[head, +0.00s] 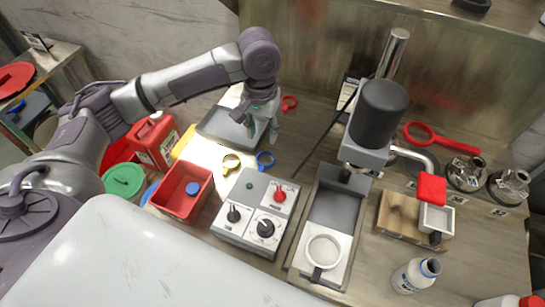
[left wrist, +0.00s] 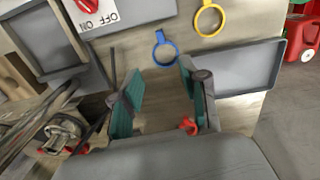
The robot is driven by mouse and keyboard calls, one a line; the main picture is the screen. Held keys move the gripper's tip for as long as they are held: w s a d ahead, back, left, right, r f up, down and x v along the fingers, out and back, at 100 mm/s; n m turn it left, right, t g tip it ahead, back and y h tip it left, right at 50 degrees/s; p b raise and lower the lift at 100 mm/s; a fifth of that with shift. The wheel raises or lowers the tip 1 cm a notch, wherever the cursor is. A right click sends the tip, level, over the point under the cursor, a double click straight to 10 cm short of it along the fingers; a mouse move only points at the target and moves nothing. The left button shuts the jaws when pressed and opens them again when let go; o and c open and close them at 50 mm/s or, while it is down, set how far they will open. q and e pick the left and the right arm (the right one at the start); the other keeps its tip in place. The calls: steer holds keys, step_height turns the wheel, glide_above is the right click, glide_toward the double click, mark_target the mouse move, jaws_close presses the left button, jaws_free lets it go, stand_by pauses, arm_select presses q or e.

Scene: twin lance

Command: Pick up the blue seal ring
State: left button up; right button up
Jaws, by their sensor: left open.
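The blue seal ring (head: 265,160) lies on the wooden bench, just behind the control box and right of a yellow ring (head: 231,163). It also shows in the left wrist view (left wrist: 165,53), beyond my fingertips, with its small tab pointing up. My left gripper (head: 262,130) is open and empty, pointing down behind the blue ring. In the left wrist view its two green-padded fingers (left wrist: 160,74) are spread apart, with the ring ahead of the gap. A red ring (head: 289,102) lies behind the gripper and shows partly hidden by a finger (left wrist: 188,125). My right gripper is not in view.
A grey tray (head: 213,131) lies left of the gripper. The control box (head: 240,219) with knobs stands in front of the blue ring. A red bin (head: 205,169) is at its left. A press with a dark cylinder (head: 379,110) and a thin dark rod stand at the right.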

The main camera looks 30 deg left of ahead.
arm_select(q)
glide_above(261, 169)
step_height(261, 169, down, 6)
steer(key=shift+w+f+p, duration=0.1)
steer(key=shift+p, duration=0.3)
step_height(261, 169, down, 3)
steer(key=shift+r+p, duration=0.1)
steer(key=shift+p, duration=0.25)
step_height(261, 169, down, 4)
steer(key=shift+r+p, duration=0.15)
steer(key=shift+p, duration=0.2)
steer(key=shift+f, duration=0.25)
steer(key=c, duration=0.6)
steer(key=shift+c, duration=0.9)
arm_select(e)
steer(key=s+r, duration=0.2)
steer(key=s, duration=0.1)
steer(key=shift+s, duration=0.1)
